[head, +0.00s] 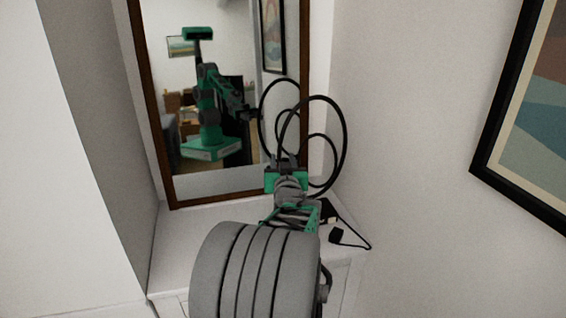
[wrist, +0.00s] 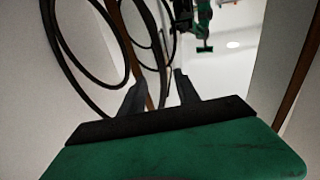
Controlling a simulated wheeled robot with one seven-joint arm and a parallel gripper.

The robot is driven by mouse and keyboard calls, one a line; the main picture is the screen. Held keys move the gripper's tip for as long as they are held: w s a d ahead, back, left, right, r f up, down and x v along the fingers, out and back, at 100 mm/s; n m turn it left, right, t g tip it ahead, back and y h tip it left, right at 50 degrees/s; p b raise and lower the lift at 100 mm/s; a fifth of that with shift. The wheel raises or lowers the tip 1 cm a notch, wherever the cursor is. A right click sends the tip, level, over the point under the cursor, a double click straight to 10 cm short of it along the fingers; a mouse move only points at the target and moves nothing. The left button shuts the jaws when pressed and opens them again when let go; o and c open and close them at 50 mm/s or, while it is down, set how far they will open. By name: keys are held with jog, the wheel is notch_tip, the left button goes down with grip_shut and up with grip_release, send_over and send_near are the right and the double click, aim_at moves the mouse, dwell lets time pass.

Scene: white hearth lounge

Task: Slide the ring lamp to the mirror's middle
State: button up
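The ring lamp (head: 346,131) is made of thin black loops and stands at the right end of the white cabinet top, by the mirror's right edge. Its base is mostly hidden behind my arm. The mirror (head: 220,181) has a brown wooden frame and stands upright at the back of the cabinet. My gripper (head: 284,161) is close to the lamp's lower loops. In the wrist view my gripper's two dark fingers (wrist: 161,78) are apart. Lamp loops (wrist: 61,55) show left of and beyond them; I cannot tell whether the fingers touch any.
The white cabinet top (head: 190,232) is clear to the left of my arm. A black cord with a small dark block (head: 336,236) lies at its right edge. A framed picture (head: 493,137) hangs on the right wall. The mirror reflects my body and the lamp.

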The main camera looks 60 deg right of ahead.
aim_at(281, 151)
jog(key=p+x, duration=0.1)
jog(key=x, duration=0.6)
jog(key=shift+p, duration=0.3)
jog(key=shift+c, duration=0.5)
grip_shut()
dwell(0.5)
